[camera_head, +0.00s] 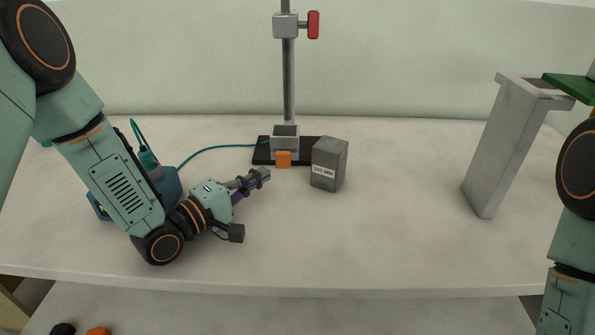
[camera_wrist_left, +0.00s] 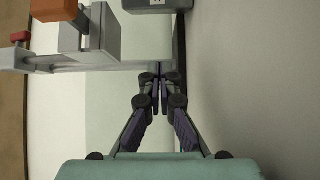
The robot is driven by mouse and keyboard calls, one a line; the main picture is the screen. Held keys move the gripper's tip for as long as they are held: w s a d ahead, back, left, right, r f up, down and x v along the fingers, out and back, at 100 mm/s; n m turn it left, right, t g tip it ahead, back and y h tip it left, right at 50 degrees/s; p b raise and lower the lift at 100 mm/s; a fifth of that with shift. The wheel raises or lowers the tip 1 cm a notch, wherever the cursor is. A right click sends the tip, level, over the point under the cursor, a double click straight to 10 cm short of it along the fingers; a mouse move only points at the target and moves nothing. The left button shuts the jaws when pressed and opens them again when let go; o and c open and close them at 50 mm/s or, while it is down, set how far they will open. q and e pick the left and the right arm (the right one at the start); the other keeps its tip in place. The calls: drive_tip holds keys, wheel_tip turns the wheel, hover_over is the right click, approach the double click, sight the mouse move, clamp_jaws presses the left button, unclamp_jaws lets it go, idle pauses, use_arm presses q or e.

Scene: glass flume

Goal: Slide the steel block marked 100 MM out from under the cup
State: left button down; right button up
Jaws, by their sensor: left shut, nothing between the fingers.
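A grey steel block (camera_head: 329,164) stands upright on the bench, right of the stand. Its small white label looks like 200 MM; I see no block that reads 100 MM. My left gripper (camera_head: 264,175) is shut and empty, left of the block and in front of the stand base. The wrist view shows its fingers together (camera_wrist_left: 159,88), with part of the block (camera_wrist_left: 157,5) at the top edge.
The stand has a black base (camera_head: 262,156), a steel rod (camera_head: 289,85) and a red knob (camera_head: 313,25). A teal cable (camera_head: 207,149) runs left from it. The bench between block and pillar is clear.

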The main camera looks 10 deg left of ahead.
sight(329, 164)
use_arm(q)
drive_tip(key=b+x, duration=0.1)
drive_tip(key=x, duration=0.6)
drive_tip(key=shift+w+f, duration=0.1)
drive_tip(key=shift+s+d, duration=0.15)
drive_tip(key=shift+d, duration=0.45)
drive_tip(key=shift+s+d, duration=0.15)
drive_tip(key=shift+d, duration=0.45)
drive_tip(key=shift+s+d+b, duration=0.25)
drive_tip(key=shift+d+b, duration=0.05)
drive_tip(key=shift+d, duration=0.4)
use_arm(e)
drive_tip(key=shift+f, duration=0.9)
use_arm(q)
drive_tip(key=shift+d, duration=0.1)
